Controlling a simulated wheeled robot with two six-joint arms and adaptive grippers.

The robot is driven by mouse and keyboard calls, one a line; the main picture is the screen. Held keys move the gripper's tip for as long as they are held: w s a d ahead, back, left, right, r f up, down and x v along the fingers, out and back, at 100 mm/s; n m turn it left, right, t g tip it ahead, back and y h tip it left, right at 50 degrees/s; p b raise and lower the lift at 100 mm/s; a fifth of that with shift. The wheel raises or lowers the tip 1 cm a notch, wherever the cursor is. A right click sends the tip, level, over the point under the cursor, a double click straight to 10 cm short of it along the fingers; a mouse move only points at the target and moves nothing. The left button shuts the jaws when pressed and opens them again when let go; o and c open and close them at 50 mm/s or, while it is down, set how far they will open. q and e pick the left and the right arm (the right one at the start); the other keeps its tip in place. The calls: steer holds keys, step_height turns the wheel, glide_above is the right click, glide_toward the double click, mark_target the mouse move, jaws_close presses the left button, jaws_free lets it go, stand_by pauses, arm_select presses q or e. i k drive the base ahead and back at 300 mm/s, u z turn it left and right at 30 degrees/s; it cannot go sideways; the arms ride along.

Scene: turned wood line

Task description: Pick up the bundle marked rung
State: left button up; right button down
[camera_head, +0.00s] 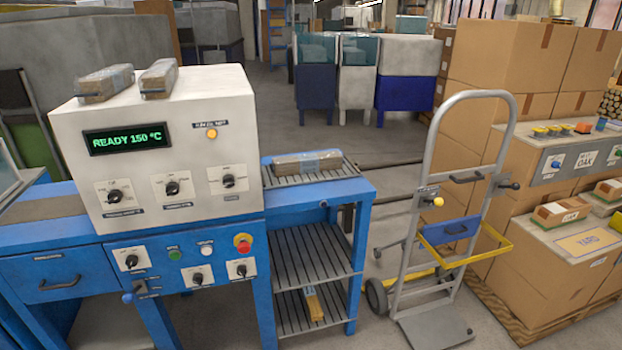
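Two wrapped wooden bundles lie on top of the white machine housing, a left one (104,84) and a right one (158,79). Another wrapped bundle (306,162) lies on the slatted top of the blue side rack (368,190). A narrow yellowish bundle (313,303) lies on the rack's lowest shelf. At the right, a bundle with a white label (560,212) lies on a carton, and another (609,189) lies behind it. I cannot read "rung" on any of them. Neither of my grippers is in view.
The machine's display (126,139) reads READY 150 °C. A grey hand truck (474,95) with a blue box (450,230) stands right of the rack. Stacked cartons (510,55) fill the right side. The rack's middle shelf (305,255) is empty. Open floor (385,150) lies behind.

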mark_target(328, 161)
steer(key=u, duration=0.05)
steer(key=k, duration=0.65)
steer(key=z, duration=0.95)
steer(key=i, duration=2.3)
steer(key=u, duration=0.7)
